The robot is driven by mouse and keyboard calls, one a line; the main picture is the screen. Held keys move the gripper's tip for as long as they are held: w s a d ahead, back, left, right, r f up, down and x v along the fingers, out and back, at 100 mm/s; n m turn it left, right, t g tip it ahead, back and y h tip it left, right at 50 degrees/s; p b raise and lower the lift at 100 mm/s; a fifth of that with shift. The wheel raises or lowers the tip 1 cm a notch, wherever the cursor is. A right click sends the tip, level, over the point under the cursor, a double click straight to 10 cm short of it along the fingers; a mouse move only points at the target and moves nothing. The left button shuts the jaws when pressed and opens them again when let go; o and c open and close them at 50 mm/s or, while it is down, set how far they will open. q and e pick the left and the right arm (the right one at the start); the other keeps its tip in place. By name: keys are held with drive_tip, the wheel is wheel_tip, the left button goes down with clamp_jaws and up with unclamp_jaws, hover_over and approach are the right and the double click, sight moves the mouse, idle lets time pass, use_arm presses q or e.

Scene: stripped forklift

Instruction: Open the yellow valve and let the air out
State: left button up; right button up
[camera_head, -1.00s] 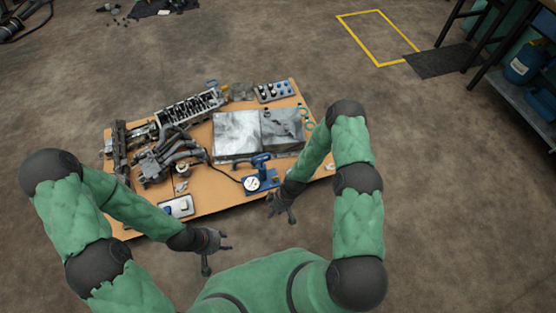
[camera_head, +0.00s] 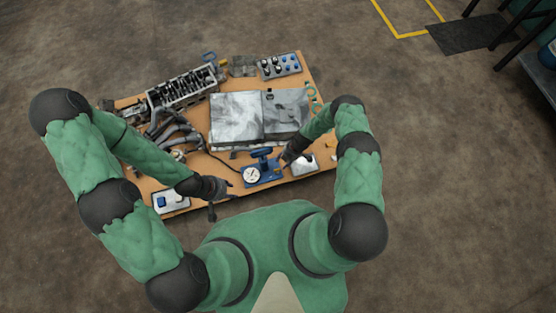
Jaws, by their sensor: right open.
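A blue device (camera_head: 268,174) with a round white gauge (camera_head: 252,175) stands near the front edge of the table. A small yellowish spot, possibly the yellow valve (camera_head: 278,170), shows on its right side, too small to make out clearly. My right gripper (camera_head: 284,166) is open at the device's right side, very close to this spot. I cannot tell whether it touches. My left gripper (camera_head: 222,197) is open and empty at the table's front edge, left of the gauge.
The wooden table (camera_head: 322,163) also carries grey metal boxes (camera_head: 236,118), an engine part (camera_head: 182,92), a panel with knobs (camera_head: 280,65) and a white tray with a blue item (camera_head: 171,201). A light grey object (camera_head: 304,164) lies right of my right gripper. Open floor surrounds the table.

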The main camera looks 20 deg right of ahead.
sight(277, 170)
drive_tip(key=b+x, duration=0.3)
drive_tip(key=x, duration=0.5)
drive_tip(key=shift+f, duration=0.15)
drive_tip(key=shift+c, duration=0.2)
clamp_jaws()
